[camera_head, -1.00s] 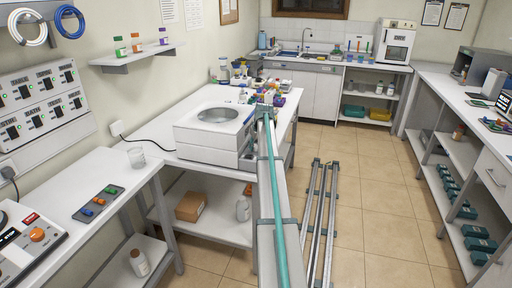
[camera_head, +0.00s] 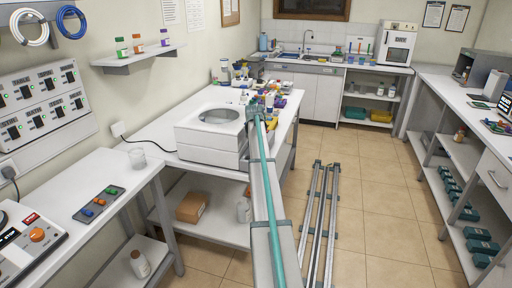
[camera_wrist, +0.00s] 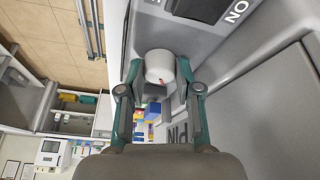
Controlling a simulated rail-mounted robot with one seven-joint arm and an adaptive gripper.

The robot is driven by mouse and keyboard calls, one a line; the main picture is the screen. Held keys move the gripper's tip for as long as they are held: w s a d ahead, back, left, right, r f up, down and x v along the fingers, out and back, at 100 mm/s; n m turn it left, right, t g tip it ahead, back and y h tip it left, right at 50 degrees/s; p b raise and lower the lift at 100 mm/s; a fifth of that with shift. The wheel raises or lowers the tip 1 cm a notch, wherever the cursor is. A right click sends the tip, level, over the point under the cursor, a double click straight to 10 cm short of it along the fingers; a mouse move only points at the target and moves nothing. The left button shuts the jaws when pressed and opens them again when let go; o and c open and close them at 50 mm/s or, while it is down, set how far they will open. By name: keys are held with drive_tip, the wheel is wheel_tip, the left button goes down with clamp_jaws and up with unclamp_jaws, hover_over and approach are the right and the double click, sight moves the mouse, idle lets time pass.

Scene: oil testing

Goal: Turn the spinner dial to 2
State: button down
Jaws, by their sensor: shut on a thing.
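The spinner (camera_head: 208,148) is a white boxy machine with a round opening on top, on the left bench in the head view. Its dial (camera_wrist: 160,65) is a round white knob with a small red mark, seen close up in the wrist view on the grey front panel. My gripper (camera_wrist: 160,72) has its two teal-and-grey fingers on either side of the dial and is shut on it. The dial's scale cannot be read. In the head view my arm reaches to the spinner's right side, and the dial and fingertips are hidden.
A dark switch (camera_wrist: 201,8) with partly visible lettering sits on the panel close to the dial. Several bottles and coloured items crowd the bench behind the spinner. Floor rails (camera_head: 318,220) lie right of my arm.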

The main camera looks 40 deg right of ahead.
drive_tip(key=c, duration=0.8)
unclamp_jaws()
drive_tip(key=v, duration=1.2)
